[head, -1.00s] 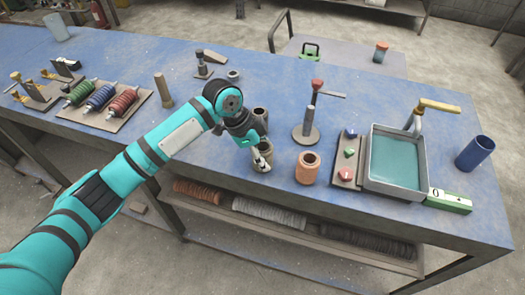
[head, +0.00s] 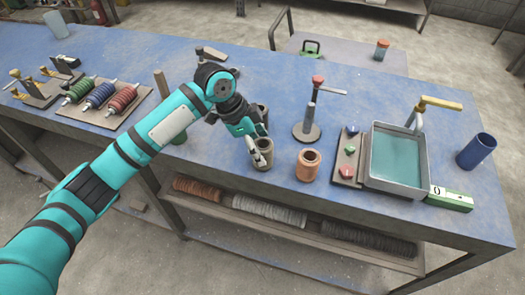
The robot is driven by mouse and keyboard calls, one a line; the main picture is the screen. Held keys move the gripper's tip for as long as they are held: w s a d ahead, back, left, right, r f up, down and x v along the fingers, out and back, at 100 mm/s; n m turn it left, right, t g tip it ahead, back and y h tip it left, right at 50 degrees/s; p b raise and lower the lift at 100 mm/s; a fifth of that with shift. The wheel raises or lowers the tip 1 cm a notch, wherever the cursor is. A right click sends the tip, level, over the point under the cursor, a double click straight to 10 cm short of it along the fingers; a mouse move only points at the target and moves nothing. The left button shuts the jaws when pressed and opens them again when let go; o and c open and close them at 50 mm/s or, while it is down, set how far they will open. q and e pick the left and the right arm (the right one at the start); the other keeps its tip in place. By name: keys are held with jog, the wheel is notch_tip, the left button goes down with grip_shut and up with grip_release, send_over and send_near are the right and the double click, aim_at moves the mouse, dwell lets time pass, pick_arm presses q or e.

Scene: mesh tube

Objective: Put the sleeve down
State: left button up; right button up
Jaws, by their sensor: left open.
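A grey-brown sleeve (head: 264,158) stands upright on the blue workbench (head: 225,182). My left gripper (head: 257,149) is open, with its fingertips at the sleeve's near-left rim; I cannot tell whether they touch it. Part of the sleeve's rim is hidden by the fingers. A second grey-brown tube (head: 263,112) stands just behind, partly hidden by the gripper. A copper-coloured tube (head: 308,166) stands to the right, apart from the gripper. My right gripper is not in view.
A post with a red knob (head: 311,115), a metal tray of teal liquid (head: 398,160) and a blue cylinder (head: 476,152) stand to the right. A rack of coloured spools (head: 100,97) is at left.

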pick_arm(q)
jog(key=b+v, duration=0.1)
jog(key=v, duration=0.8)
